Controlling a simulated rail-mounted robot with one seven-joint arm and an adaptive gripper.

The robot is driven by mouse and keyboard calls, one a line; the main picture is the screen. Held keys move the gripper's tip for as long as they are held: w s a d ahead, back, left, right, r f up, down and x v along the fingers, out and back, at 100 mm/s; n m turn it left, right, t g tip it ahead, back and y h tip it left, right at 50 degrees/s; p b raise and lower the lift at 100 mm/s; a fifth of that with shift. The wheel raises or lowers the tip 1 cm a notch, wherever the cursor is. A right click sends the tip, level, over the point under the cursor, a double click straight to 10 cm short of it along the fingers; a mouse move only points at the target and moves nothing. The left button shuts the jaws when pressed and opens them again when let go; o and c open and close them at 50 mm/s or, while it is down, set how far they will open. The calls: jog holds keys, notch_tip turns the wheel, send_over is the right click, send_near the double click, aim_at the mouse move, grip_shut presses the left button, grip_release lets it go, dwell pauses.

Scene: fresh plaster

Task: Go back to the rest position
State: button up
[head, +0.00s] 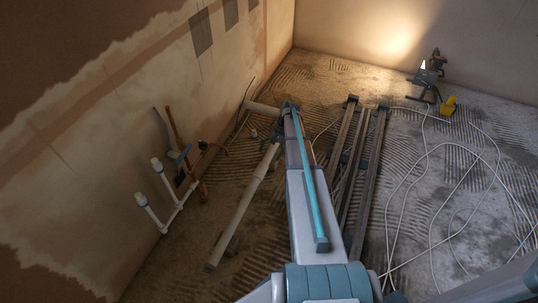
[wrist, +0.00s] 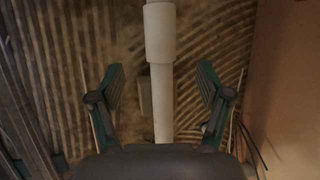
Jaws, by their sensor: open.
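My gripper (wrist: 161,78) is open in the wrist view, with one dark, green-backed finger on each side. A pale pipe (wrist: 162,110) with a wider collar runs down the picture between the two fingers, touching neither. I cannot tell how far below the fingers it lies. In the head view my arm reaches out low over the floor, and its far end, near the wall, largely hides the gripper. A long grey pipe (head: 240,212) lies on the floor left of my arm. A shorter pale pipe piece (head: 262,108) lies near the arm's far end.
White capped pipes (head: 165,190) and brown pipes (head: 176,135) stand at the left wall. Long dark rails (head: 350,165) lie right of my arm. A work lamp (head: 428,75), a yellow object (head: 449,105) and loose white cable (head: 425,160) occupy the right floor.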

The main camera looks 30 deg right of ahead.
dwell(0.3)
jog(key=s+a+r+n+g+h, duration=0.2)
jog(key=s+a+n+g, duration=0.1)
jog(key=s+a, duration=0.8)
jog(key=s+a+r+n+g+h+p, duration=0.15)
jog(key=s+a+n+g, duration=0.25)
jog(key=s+a, duration=0.75)
jog(key=s+a+r+n+g+h, duration=0.25)
jog(key=s+a, duration=0.35)
jog(key=s, duration=1.1)
jog(key=s+r+t+p, duration=0.3)
jog(key=r+p, duration=1.3)
jog(key=p, duration=1.8)
jog(key=s, duration=0.3)
jog(key=shift+d+r+n+y, duration=0.3)
jog(key=shift+d+n, duration=0.05)
